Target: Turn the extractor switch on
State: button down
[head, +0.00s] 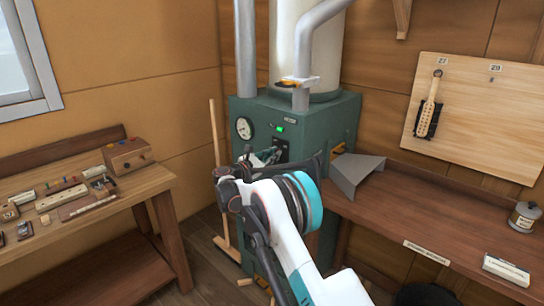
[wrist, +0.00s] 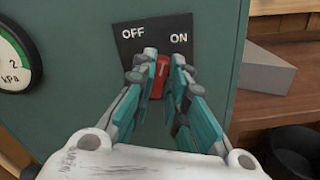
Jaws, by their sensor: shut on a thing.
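The extractor is a green cabinet (head: 338,110) in the corner, with a pale cylinder on top. On its front is a black plate (wrist: 155,35) marked OFF on the left and ON on the right. Below the lettering, a red switch (wrist: 159,78) shows between the teal fingers of my gripper (wrist: 163,63). The fingers are closed on it from both sides. The switch's tip is partly hidden, so I cannot tell clearly which word it points to. In the head view my gripper (head: 268,158) is at the cabinet's front and hides most of the switch. A small green light (head: 280,129) shows above the plate.
A pressure gauge (head: 244,128) is left of the plate. A workbench (head: 150,182) with tools stands at left, and a brown bench (head: 435,214) with a grey wedge-shaped piece (head: 354,176) at right. A wooden-handled tool (head: 216,150) leans beside the cabinet.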

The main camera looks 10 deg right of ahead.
jog(key=shift+s+m, duration=0.1)
jog(key=shift+m, duration=1.1)
jog(key=shift+f+m, duration=0.1)
jog(key=shift+m, duration=0.2)
jog(key=c, duration=1.6)
grip_release()
jog(key=shift+a, duration=0.1)
jog(key=v, duration=1.2)
